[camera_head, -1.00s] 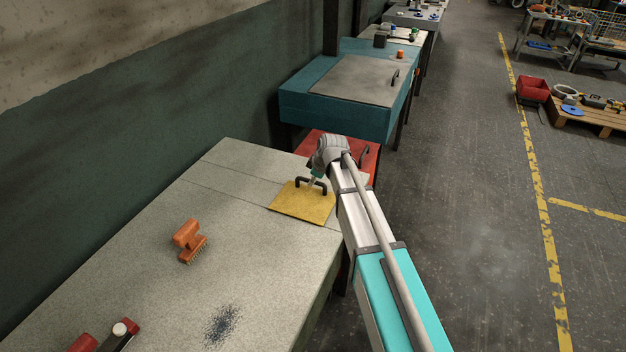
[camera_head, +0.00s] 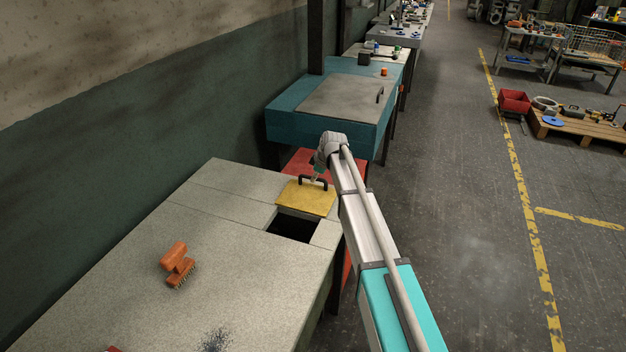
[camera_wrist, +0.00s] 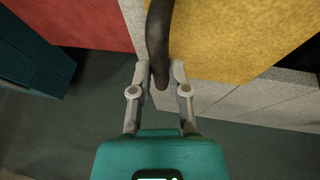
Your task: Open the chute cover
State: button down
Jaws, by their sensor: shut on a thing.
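The yellow chute cover (camera_head: 305,200) lies on the grey bench top at its far right corner. A dark square chute opening (camera_head: 292,228) shows in front of the cover's near edge. The cover has a black bar handle (camera_head: 303,178) on its far part. My gripper (camera_head: 317,177) is at the handle, and the arm comes from the lower right. In the wrist view, my gripper's fingers (camera_wrist: 161,78) are shut on the black handle (camera_wrist: 158,35), with the yellow cover (camera_wrist: 225,40) to the right. The cover's far edge is partly hidden.
An orange brush (camera_head: 178,265) lies on the grey bench top (camera_head: 150,240). A red surface (camera_head: 305,161) and a teal bench (camera_head: 300,122) with a grey lid stand just beyond the cover.

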jog(key=c, duration=0.6)
grip_release()
jog(key=shift+s, duration=0.1)
jog(key=s+a, duration=0.4)
jog(key=s, duration=0.8)
jog(key=p+v, duration=1.3)
jog(key=v, duration=0.1)
jog(key=s+d+f+m+g+h+b, duration=0.1)
jog(key=s+d+f+m+h+b, duration=0.1)
jog(key=s+d+f+m+b, duration=0.4)
jog(key=shift+s+d+f+m+g, duration=0.4)
jog(key=shift+s+d+m, duration=0.4)
jog(key=shift+s+d, duration=1.5)
jog(key=shift+s+a, duration=0.25)
jog(key=shift+a, duration=0.1)
